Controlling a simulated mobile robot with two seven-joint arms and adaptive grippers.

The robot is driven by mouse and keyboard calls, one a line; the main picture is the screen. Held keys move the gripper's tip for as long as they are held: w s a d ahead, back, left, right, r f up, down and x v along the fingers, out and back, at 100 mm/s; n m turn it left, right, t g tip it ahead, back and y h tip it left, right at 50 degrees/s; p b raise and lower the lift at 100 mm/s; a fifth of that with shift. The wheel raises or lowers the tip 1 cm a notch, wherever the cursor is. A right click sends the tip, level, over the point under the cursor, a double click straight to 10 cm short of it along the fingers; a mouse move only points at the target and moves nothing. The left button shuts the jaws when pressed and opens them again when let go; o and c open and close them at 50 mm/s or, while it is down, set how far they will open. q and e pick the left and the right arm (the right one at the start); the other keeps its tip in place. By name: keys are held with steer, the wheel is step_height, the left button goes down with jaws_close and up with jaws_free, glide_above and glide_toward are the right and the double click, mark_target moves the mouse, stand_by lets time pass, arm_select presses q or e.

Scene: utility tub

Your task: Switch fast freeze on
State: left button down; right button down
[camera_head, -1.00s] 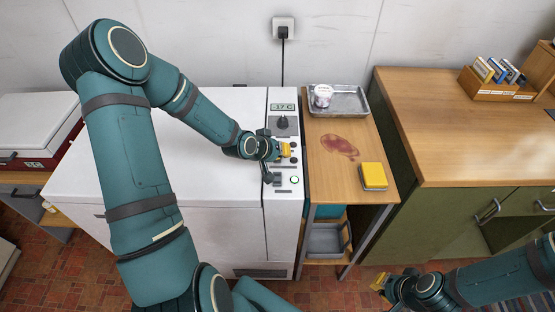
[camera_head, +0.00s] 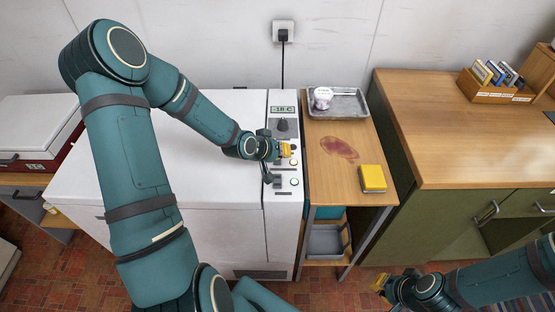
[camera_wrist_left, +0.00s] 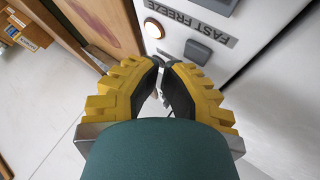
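The white chest freezer (camera_head: 150,150) has a control strip on its right side with a display (camera_head: 283,108) reading -18 C. That lamp also shows in the head view (camera_head: 293,162), above a green lit lamp (camera_head: 294,182).
A wooden side table (camera_head: 330,180) stands right of the freezer, with a metal tray (camera_head: 350,103), a white tub (camera_head: 322,97), a red stain (camera_head: 340,148) and a yellow sponge-like block (camera_head: 373,178). A green cabinet with a wooden top (camera_head: 450,130) stands further right.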

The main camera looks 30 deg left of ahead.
mark_target(281, 161)
arm_select(q)
step_height(281, 161, up, 6)
steer(key=p, duration=0.5)
stand_by(0.4)
stand_by(0.3)
